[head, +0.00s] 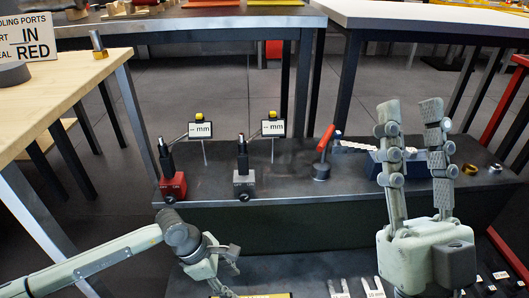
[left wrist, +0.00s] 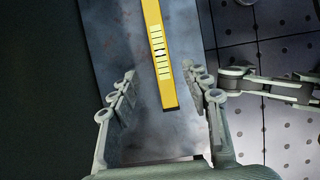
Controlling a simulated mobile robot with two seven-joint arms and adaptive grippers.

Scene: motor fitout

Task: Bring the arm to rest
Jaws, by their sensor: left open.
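My right gripper (head: 410,110) stands upright at the right of the head view, its two long fingers apart with nothing between them. It hides part of the dark bench behind it. My left gripper (head: 232,268) is low in the head view, at the end of the arm from the left. In the left wrist view its fingers (left wrist: 160,74) are spread wide. A yellow bar with pale marks (left wrist: 158,50) lies on a grey surface (left wrist: 110,35), in line with the gap between the fingers. I cannot tell how far below them it is. Neither gripper holds anything visible.
A wooden table (head: 60,90) is at left. Flat metal pieces (head: 372,288) lie at the bottom edge.

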